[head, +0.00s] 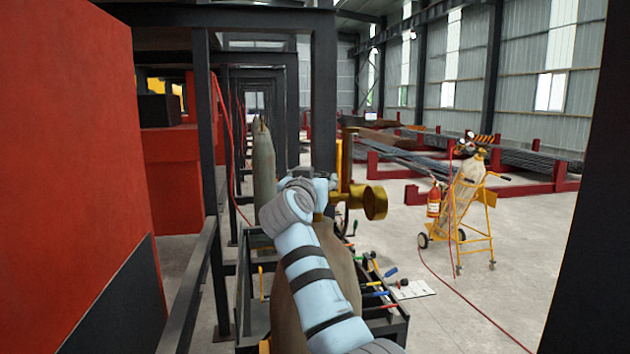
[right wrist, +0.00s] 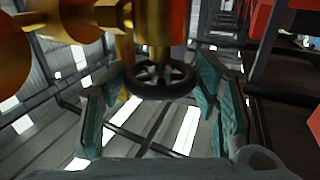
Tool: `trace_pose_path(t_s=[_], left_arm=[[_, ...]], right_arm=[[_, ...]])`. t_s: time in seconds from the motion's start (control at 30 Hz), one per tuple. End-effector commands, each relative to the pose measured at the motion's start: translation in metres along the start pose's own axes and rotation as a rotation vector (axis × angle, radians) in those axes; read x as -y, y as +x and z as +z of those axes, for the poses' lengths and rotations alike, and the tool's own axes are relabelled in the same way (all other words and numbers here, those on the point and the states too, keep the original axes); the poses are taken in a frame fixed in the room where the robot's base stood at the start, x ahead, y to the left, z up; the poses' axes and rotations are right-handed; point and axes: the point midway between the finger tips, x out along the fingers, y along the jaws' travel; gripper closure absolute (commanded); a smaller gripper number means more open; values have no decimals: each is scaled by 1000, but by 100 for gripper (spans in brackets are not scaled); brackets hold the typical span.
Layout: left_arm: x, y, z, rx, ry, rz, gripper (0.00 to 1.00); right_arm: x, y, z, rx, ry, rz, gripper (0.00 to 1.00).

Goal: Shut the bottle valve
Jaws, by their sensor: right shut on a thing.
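The bottle (head: 348,265) stands upright in a dark rack, partly hidden behind my right arm. A brass valve and fitting (head: 372,202) sit at its top, just right of my right gripper (head: 322,184). In the right wrist view, the black handwheel (right wrist: 160,92) of the valve lies between the teal fingers of my right gripper (right wrist: 162,80), below brass parts (right wrist: 95,22). The gripper is shut on the handwheel. The handwheel itself is hidden in the head view. My left gripper is not in view.
A second grey-green bottle (head: 263,165) stands behind to the left. A tray with several coloured-handled tools (head: 385,300) is at the lower right. A red cabinet (head: 75,150) and dark posts border the left. A gas trolley (head: 465,205) stands on open floor to the right.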

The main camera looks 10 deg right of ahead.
Motion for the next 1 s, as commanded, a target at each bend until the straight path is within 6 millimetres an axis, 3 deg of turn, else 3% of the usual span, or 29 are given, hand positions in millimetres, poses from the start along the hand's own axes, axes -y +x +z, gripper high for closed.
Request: trace_pose_path(t_s=[0.5,0.53,0.63,1.0], left_arm=[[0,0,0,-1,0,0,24],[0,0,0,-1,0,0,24],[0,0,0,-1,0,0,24],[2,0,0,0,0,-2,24]], right_arm=[[1,0,0,0,1,27,73],[1,0,0,0,1,27,40],[0,0,0,0,1,27,24],[0,0,0,1,0,27,24]])
